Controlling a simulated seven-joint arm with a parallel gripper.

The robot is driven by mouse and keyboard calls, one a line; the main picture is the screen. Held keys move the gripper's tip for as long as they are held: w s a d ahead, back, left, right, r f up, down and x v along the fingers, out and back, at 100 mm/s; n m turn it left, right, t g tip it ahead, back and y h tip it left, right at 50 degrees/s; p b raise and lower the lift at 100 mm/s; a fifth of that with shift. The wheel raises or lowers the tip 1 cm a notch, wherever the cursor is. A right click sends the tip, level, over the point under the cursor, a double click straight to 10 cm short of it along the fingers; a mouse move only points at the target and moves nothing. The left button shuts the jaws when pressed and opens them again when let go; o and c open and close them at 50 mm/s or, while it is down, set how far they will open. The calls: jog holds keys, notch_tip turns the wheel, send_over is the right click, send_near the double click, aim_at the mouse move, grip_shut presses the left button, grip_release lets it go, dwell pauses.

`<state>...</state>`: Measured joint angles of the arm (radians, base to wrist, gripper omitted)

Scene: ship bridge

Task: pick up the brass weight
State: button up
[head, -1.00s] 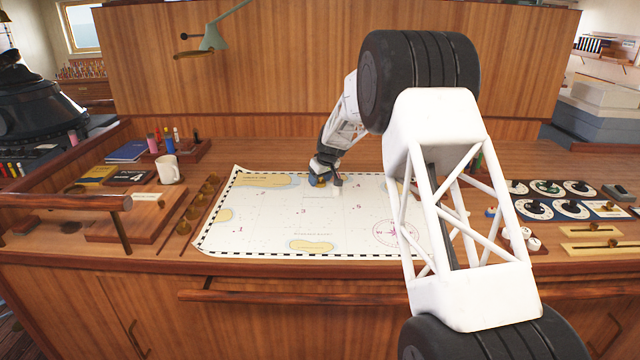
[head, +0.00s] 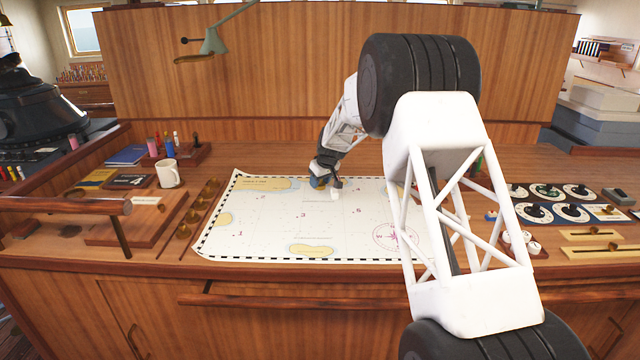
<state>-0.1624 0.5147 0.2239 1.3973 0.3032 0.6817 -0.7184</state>
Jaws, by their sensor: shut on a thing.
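My gripper (head: 326,187) is over the upper middle of the chart, small and partly hidden by its own wrist. It is shut on a small brass-coloured thing (head: 317,184), which appears to be the brass weight. Little of it shows, and I cannot tell whether it touches the chart. More small brass weights (head: 195,216) stand in a row in a wooden rack left of the chart, away from my gripper.
The chart (head: 270,225) lies flat on the wooden desk. A white mug (head: 168,174), books (head: 127,154) and a pen holder (head: 185,152) stand at the left. Dials (head: 548,203) and brass sliders (head: 590,250) are at the right. A lamp (head: 212,42) hangs at the back.

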notch_tip(320, 180, up, 3)
jog(key=shift+f, duration=0.1)
jog(key=shift+s+r, duration=0.2)
jog(key=shift+s, duration=0.05)
jog(key=s+d, duration=0.1)
jog(key=s, duration=0.4)
jog(key=s+d+r, duration=0.1)
jog(key=s, duration=0.4)
jog(key=s+d, duration=0.1)
jog(key=s, duration=0.4)
jog(key=shift+s+r, duration=0.1)
jog(key=shift+r, duration=0.05)
dwell(0.3)
jog(key=w+d+m, duration=0.1)
jog(key=w+d, duration=0.3)
jog(key=w+d+r+m, duration=0.1)
jog(key=w+d, duration=0.4)
jog(key=w+d+m+h, duration=0.1)
jog(key=w+d, duration=0.4)
jog(key=shift+r, duration=0.4)
jog(key=w+d+m, duration=0.1)
jog(key=w+d, duration=0.3)
jog(key=d, duration=0.4)
jog(key=w+d+m+h, duration=0.1)
jog(key=w+d+m, duration=0.1)
jog(key=w+d, duration=0.3)
jog(key=d, duration=0.4)
jog(key=shift+w+t, duration=0.2)
jog(key=shift+t, duration=0.2)
jog(key=shift+f, duration=0.15)
